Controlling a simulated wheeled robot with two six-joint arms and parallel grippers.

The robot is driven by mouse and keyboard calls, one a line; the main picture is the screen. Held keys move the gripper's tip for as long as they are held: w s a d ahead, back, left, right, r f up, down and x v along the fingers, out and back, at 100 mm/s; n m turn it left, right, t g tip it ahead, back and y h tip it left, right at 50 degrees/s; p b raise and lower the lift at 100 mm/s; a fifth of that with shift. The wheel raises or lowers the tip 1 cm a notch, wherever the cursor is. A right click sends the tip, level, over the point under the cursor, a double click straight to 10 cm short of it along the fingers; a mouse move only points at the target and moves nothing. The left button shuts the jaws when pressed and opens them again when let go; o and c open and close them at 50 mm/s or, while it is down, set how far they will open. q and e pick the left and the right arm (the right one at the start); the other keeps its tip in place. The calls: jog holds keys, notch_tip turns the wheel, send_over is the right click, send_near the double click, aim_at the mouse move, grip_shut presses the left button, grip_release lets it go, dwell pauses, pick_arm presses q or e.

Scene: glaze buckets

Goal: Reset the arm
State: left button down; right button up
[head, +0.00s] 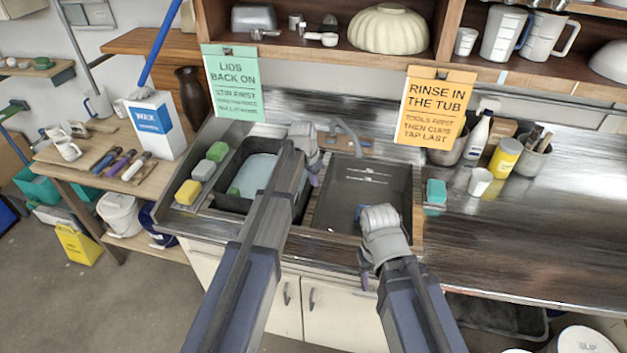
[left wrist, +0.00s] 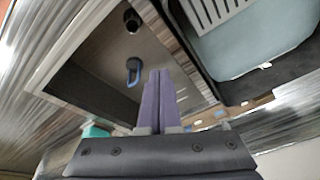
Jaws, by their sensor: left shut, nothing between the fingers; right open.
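My left gripper (head: 314,180) is over the divider between the two sink basins, near the back. In the left wrist view its purple fingers (left wrist: 155,100) are pressed together with nothing between them. My right gripper (head: 364,281) is open at the front edge of the right basin (head: 340,200), its fingers pointing down and partly hidden by its own wrist. The left basin (head: 232,203) holds something pale blue (head: 257,172), partly hidden behind my left arm.
A small blue object (left wrist: 133,70) lies in the right basin. Sponges (head: 203,170) line the left side, and a teal sponge (head: 436,192) sits at right. Two signs (head: 233,85) hang from the shelf above. The right counter (head: 530,220) is largely clear in front.

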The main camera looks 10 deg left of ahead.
pick_arm(q)
jog(key=s+d+f+n+g+b, duration=0.1)
jog(key=s+d+f+b, duration=0.1)
jog(key=s, duration=0.8)
jog(key=s+d+f+n+g+y+b, duration=0.1)
jog(key=s+d, duration=0.3)
jog(key=s, duration=0.7)
jog(key=s+d+f+n+g+y+b, duration=0.1)
jog(key=s+d+f+b, duration=0.2)
jog(key=s, duration=0.7)
jog(key=shift+s+d+f, duration=0.25)
jog(key=shift+s+f, duration=0.05)
jog(key=shift+f, duration=0.15)
